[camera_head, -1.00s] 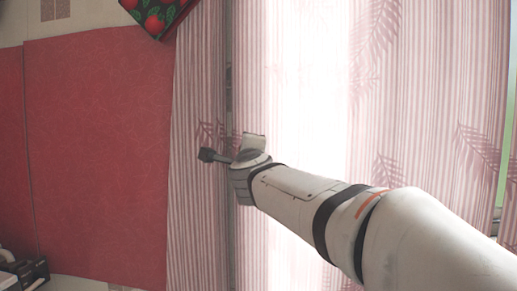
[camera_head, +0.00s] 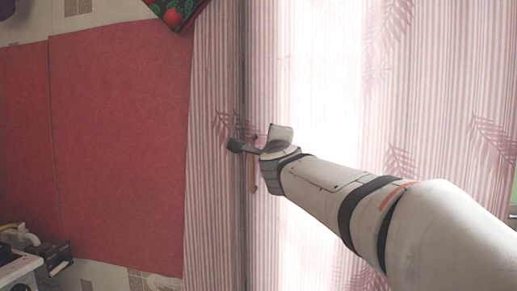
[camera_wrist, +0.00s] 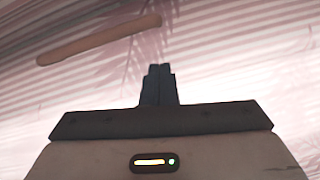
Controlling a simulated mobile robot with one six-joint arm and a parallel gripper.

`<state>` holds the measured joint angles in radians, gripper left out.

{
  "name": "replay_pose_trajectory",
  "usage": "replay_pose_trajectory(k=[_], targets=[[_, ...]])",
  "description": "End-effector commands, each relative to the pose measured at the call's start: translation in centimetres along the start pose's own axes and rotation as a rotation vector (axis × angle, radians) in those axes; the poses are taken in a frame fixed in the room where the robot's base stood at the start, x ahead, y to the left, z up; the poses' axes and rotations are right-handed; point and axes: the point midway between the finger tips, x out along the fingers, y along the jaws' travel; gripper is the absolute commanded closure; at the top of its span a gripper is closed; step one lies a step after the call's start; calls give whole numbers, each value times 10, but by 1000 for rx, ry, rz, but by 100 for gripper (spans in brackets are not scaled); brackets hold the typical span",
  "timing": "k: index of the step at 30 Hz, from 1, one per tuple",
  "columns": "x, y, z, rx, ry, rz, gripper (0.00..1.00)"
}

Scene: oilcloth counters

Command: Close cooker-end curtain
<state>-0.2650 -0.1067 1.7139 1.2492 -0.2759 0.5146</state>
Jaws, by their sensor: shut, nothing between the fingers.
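Pink-and-white striped curtain with fern prints hangs in two parts: a narrow left part (camera_head: 207,205) beside the red wall panel, and a wide right part (camera_head: 430,110) over the bright window. A thin dark gap runs between them. A slim reddish-brown bar (camera_head: 254,180) stands upright on the curtain near the gap, partly behind my gripper. A similar bar lies slantwise at the upper left in the wrist view (camera_wrist: 100,40). My gripper (camera_head: 235,146) is shut and empty, its tips in front of the gap. Contact with the cloth cannot be told.
A red wall panel (camera_head: 118,150) covers the wall at left. A dark appliance (camera_head: 57,257) and a white object (camera_head: 18,268) stand at the lower left. A dark cloth with red fruit (camera_head: 176,12) hangs at the top.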

Motion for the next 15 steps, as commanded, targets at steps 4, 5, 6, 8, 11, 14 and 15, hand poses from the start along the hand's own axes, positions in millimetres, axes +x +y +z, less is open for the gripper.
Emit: replay_pose_trajectory(k=[4,5,6,8,11,14,15], targets=[[-35,-3,-4,1,2,-3,100],[-41,-3,-4,1,2,-2,100],[-50,-3,-3,1,2,-2,100],[-62,-3,-3,1,2,-2,100],[-78,-2,-3,1,1,-1,100],[-90,-2,-3,1,2,-1,100],[-94,-2,-3,1,2,-1,100]])
